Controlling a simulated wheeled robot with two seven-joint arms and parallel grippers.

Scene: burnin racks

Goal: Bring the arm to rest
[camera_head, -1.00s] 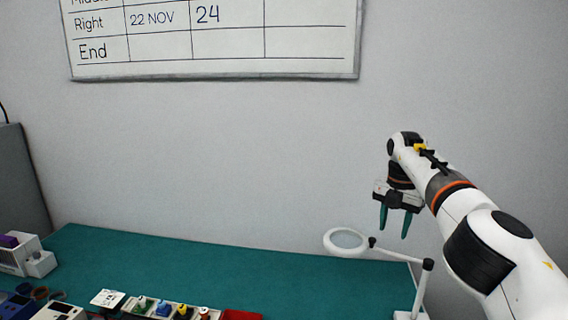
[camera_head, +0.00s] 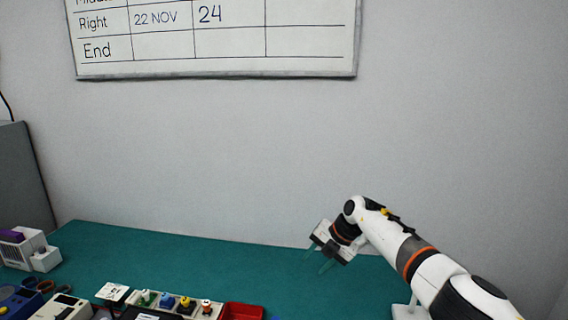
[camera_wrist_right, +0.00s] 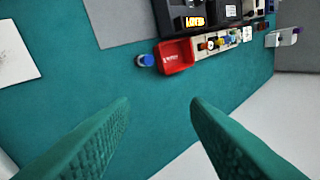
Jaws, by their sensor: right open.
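My right gripper (camera_head: 318,261) is in the right half of the head view, above the green bench mat (camera_head: 200,249). Its green fingers are spread and point down. In the right wrist view the two fingers of the right gripper (camera_wrist_right: 160,105) stand apart with only the green mat between them, so it is empty. My left gripper is in neither view.
A red bin (camera_head: 241,310) stands beside a white tray of small coloured parts (camera_head: 208,308). A blue-capped item (camera_wrist_right: 146,60) is by the bin. A white device with a purple top (camera_head: 40,254) stands at the left. The mat's back strip is clear.

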